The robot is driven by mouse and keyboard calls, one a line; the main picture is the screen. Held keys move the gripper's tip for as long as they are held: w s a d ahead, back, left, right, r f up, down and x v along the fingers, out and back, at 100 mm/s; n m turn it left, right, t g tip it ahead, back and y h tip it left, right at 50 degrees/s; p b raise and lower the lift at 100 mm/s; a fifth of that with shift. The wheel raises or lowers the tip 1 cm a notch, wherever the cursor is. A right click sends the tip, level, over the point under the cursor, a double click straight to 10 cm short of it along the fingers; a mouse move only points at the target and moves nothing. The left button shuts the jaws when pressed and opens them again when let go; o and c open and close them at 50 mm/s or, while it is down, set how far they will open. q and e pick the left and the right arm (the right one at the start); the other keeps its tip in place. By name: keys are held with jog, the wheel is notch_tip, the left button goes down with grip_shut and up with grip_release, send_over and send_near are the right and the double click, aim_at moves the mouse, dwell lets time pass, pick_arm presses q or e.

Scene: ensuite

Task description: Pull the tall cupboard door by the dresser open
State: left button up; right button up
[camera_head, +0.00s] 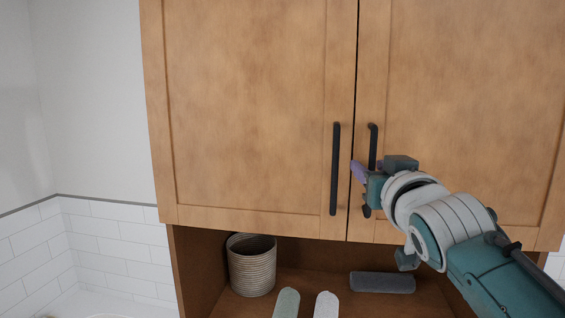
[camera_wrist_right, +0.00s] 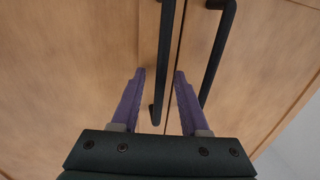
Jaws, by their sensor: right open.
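The tall wooden cupboard has two shut doors, a left door (camera_head: 260,90) and a right door (camera_head: 460,90), with a thin dark seam between them. Each has a black vertical bar handle near the seam: the left handle (camera_head: 335,170) and the right handle (camera_head: 373,140). My right gripper (camera_head: 361,190) is at the lower part of the right handle, partly hiding it. In the right wrist view, its purple fingers (camera_wrist_right: 160,72) are open, one on each side of a handle bar (camera_wrist_right: 162,65), with gaps showing. The other handle (camera_wrist_right: 218,60) is outside them. My left gripper is out of view.
Below the doors is an open shelf niche with a ribbed basket (camera_head: 252,267), a dark grey block (camera_head: 382,283), and green (camera_head: 287,302) and white (camera_head: 326,304) rounded items. A white tiled wall (camera_head: 115,240) is at the left. The space before the left door looks clear.

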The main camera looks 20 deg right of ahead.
grip_shut()
dwell(0.4)
dwell(1.1)
